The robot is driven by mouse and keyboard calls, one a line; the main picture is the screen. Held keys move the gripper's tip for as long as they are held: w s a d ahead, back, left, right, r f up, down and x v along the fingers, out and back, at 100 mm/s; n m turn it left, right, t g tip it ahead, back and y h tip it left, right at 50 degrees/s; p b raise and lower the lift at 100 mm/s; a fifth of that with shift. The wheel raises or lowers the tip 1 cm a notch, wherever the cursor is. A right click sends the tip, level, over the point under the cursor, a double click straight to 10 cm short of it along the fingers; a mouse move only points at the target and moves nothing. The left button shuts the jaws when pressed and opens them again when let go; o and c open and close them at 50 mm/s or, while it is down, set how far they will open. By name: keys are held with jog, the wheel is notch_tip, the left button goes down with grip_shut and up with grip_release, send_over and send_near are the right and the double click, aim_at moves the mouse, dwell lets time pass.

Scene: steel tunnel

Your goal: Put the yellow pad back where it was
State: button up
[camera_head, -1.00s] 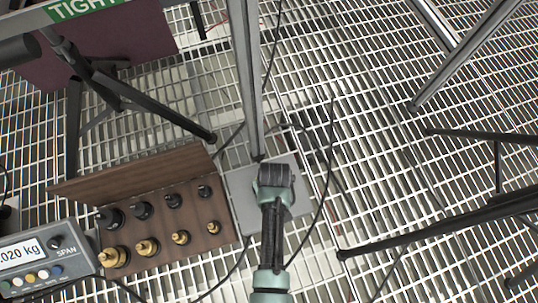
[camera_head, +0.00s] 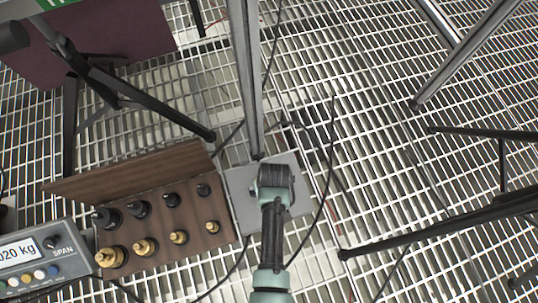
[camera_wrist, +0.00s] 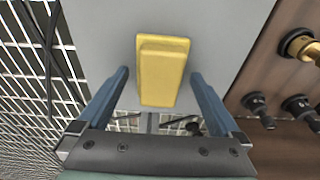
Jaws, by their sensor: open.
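The yellow pad (camera_wrist: 162,70) lies on the grey plate (camera_wrist: 100,20) in the wrist view, a small block with a raised lip at one end. My gripper (camera_wrist: 158,78) is open, with one blue finger on each side of the pad and a visible gap on both sides. In the head view my gripper (camera_head: 273,182) is over the grey plate (camera_head: 241,205), and my arm hides the pad there.
An open wooden case (camera_head: 160,262) of brass and black weights stands just left of the plate. A scale display (camera_head: 40,262) is at lower left. A metal post (camera_head: 246,90) rises behind the plate. Black cables and tripod legs (camera_head: 430,230) cross the grating, which is otherwise open on the right.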

notch_tip(320, 180, up, 12)
jog(key=s+p, duration=0.1)
jog(key=p, duration=0.7)
jog(key=shift+s+d, duration=0.3)
jog(key=shift+s, duration=0.05)
